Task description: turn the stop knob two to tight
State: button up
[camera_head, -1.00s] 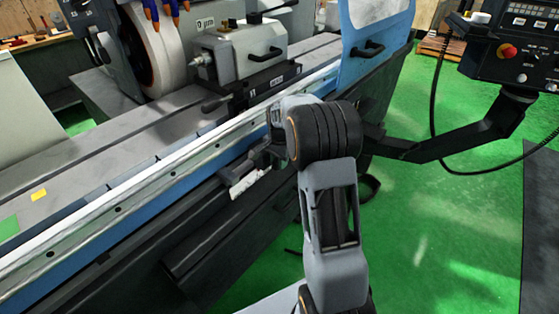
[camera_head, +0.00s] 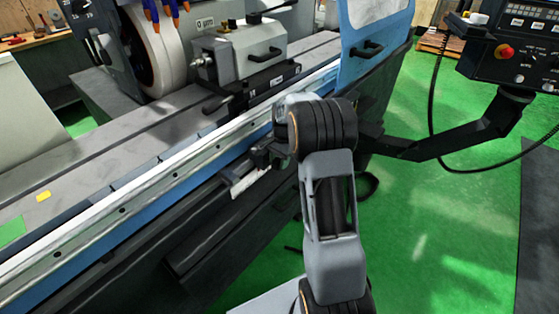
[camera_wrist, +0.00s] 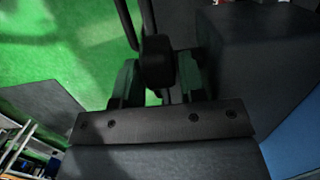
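In the wrist view, a dark rounded knob (camera_wrist: 157,62) on the machine stands between the two fingers of my gripper (camera_wrist: 160,80). The fingers are apart, one on each side of the knob, and green floor shows through beside and below it. I cannot tell whether either finger touches it. The knob's markings are too dark to read. In the head view, my gripper (camera_head: 262,157) is at the front side of the grinder, below the long rail (camera_head: 120,211). My arm hides most of this spot, and I cannot make out the knob there.
A blue door (camera_head: 372,45) is behind my arm. A control panel (camera_head: 510,50) hangs at the right on a black bracket arm (camera_head: 455,138). Green floor (camera_head: 430,220) is open to the right.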

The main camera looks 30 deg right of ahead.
notch_tip(320, 180, up, 14)
jog(key=d, duration=0.1)
jog(key=shift+w+d+f+p, duration=0.15)
jog(key=shift+w+d+p, duration=0.15)
jog(key=shift+w+d, duration=0.1)
